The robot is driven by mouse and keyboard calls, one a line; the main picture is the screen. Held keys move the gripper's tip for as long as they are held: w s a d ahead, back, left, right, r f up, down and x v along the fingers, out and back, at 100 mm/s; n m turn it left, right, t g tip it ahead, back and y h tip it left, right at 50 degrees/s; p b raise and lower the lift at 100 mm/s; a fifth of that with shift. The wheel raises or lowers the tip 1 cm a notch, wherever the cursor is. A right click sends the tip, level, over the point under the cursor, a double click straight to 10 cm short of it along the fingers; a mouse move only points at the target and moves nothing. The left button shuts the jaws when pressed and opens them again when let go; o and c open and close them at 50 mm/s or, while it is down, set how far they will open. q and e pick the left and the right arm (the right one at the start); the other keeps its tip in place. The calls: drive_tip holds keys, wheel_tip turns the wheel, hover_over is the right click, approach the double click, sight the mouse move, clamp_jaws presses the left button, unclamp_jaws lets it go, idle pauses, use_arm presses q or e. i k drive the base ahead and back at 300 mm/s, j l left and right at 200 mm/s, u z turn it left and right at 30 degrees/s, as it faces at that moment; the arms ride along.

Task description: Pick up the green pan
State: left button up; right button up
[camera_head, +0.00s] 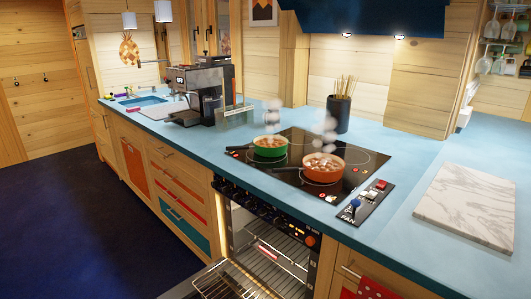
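The green pan (270,147) stands upright on the left part of the black cooktop (289,173) on the blue counter. It seems to have food in it, and a pale puff of steam rises above it. Its handle seems to point left, toward the counter's front edge. An orange-red pan (323,173) with food in it and steam above it stands to its right and nearer. Neither of my grippers shows in the head view.
The oven below is open, its door and rack (230,284) jutting out in front. A coffee machine (203,92) stands left of the cooktop, a dark utensil holder (338,113) behind it. A fan control panel (365,205) and a marble board (467,207) lie to the right.

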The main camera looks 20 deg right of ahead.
sight(267, 145)
drive_tip(key=i+j+z, duration=0.2)
drive_tip(key=i+j, duration=0.15)
drive_tip(key=j, duration=0.25)
drive_tip(key=i+j+z, duration=0.1)
drive_tip(key=j, duration=0.25)
drive_tip(key=i+j+z, duration=0.1)
drive_tip(key=i+j, duration=0.15)
drive_tip(key=j, duration=0.1)
